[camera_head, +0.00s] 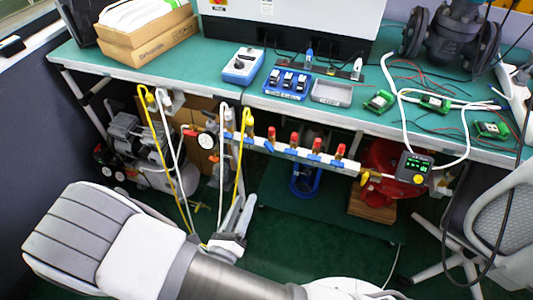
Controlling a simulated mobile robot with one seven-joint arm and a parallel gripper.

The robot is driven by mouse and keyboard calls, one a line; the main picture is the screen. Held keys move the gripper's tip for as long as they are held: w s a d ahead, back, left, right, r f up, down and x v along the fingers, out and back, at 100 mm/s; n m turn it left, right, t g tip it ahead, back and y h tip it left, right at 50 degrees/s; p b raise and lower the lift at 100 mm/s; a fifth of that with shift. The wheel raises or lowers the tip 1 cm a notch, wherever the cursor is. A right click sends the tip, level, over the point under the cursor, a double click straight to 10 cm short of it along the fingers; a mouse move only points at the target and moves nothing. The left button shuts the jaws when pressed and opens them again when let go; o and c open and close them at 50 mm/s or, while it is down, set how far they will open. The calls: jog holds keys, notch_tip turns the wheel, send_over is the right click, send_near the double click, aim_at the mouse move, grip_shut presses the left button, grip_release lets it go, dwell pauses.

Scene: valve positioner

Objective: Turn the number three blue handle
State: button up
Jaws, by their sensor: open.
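A pale manifold bar (303,155) runs below the front edge of the bench, with several red-topped fittings and small blue handles along it. One blue handle (290,151) sits near the middle of the bar, and another blue handle (314,157) is to its right. No handle number is readable, so I cannot tell which is number three. My gripper (239,214) is below and left of the bar, pointing up, open and apparently empty. It is apart from the blue handles. Yellow and white hoses partly cover the bar's left end.
The green bench (205,80) holds a blue tray (288,84), cardboard boxes (147,40), a dark valve (456,40) and circuit boards. A digital gauge (413,168) hangs at the bar's right end. A compressor (140,140) stands left, a chair (500,225) right.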

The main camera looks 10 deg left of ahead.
aim_at(268, 148)
jog(key=w+b, duration=0.1)
jog(key=w, duration=0.4)
jog(key=w+d+b, duration=0.1)
jog(key=w, duration=0.5)
jog(key=w+b, duration=0.1)
jog(key=w, duration=0.4)
jog(key=shift+w+d, duration=0.2)
jog(key=shift+w, duration=0.05)
grip_shut()
